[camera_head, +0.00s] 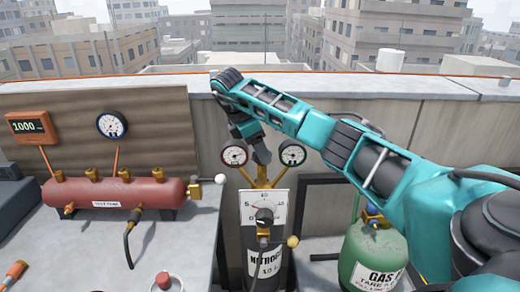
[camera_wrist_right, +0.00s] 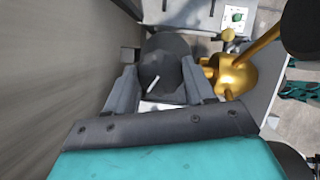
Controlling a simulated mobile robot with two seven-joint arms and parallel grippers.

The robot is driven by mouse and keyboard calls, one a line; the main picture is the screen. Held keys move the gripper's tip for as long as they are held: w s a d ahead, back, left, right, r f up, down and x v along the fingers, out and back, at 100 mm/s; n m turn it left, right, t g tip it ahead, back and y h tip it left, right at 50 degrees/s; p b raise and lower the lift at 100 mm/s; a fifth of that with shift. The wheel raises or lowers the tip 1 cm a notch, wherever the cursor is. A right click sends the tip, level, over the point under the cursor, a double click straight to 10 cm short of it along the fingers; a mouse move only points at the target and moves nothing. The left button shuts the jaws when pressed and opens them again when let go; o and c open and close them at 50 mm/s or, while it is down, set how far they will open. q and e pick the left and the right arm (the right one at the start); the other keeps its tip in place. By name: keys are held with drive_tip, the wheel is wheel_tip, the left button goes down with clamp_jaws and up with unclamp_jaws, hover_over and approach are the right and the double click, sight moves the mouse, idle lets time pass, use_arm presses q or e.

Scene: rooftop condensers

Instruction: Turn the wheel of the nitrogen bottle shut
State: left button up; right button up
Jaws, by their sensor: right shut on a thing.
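The nitrogen bottle (camera_head: 267,262) is black with a white label and stands upright at the lower middle of the head view. Brass fittings (camera_head: 264,178) with two round gauges rise above it, and the brass body (camera_wrist_right: 237,76) shows beside my gripper in the wrist view. My right gripper (camera_head: 261,155) reaches down from above between the two gauges. In the wrist view its two grey fingers (camera_wrist_right: 160,88) are shut on the sides of a dark round wheel (camera_wrist_right: 165,58) with a white mark. In the head view the wheel is mostly hidden. My left gripper is out of view.
A white dial plate (camera_head: 279,206) with a black knob is in front of the fittings. A red tank (camera_head: 115,193) with brass valves is on the left counter. A green gas bottle (camera_head: 372,250) stands at right below my arm. A parapet (camera_head: 410,85) runs behind.

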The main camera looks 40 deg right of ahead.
drive_tip(key=m+g+y, duration=0.1)
drive_tip(key=m, duration=0.5)
drive_tip(key=shift+w+d+r+m+g+y, duration=0.1)
drive_tip(key=shift+w+d+m+g+y, duration=0.05)
drive_tip(key=shift+m+g+y, duration=0.2)
drive_tip(key=m+y, duration=0.1)
drive_tip(key=m, duration=0.1)
drive_tip(key=m+g+y, duration=0.1)
drive_tip(key=m, duration=0.2)
drive_tip(key=shift+d+m, duration=0.1)
drive_tip(key=shift+m, duration=0.15)
drive_tip(key=o, duration=1)
drive_tip(key=shift+o, duration=0.2)
